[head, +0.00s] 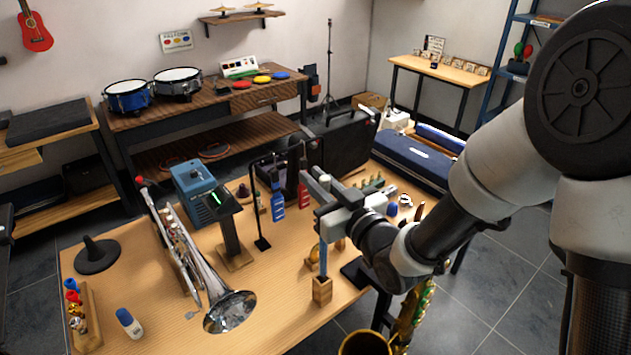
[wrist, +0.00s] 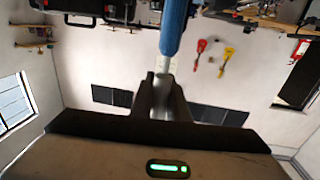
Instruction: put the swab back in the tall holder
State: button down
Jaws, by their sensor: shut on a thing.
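The swab (head: 323,258) is a long blue rod with a pale part at the grip. My gripper (head: 319,190) is shut on the pale part, and the blue rod hangs upright below it. In the wrist view the blue swab (wrist: 173,30) runs from between my fingers (wrist: 162,95) to the top edge. The tall holder (head: 322,291) looks to be the small wooden block near the table's front right edge. The swab's low end meets the block's top in the head view. I cannot tell whether it is inside the block or just above.
A trumpet (head: 190,255) and a wooden stand with a dark screen (head: 235,245) are to the left. A black rack (head: 260,205) with hanging blue and red items is behind my gripper. A saxophone (head: 412,310) is in front to the right. The table's front middle is clear.

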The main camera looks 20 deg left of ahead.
jog(key=shift+f+b, duration=0.7)
jog(key=shift+b, duration=0.95)
dwell(1.1)
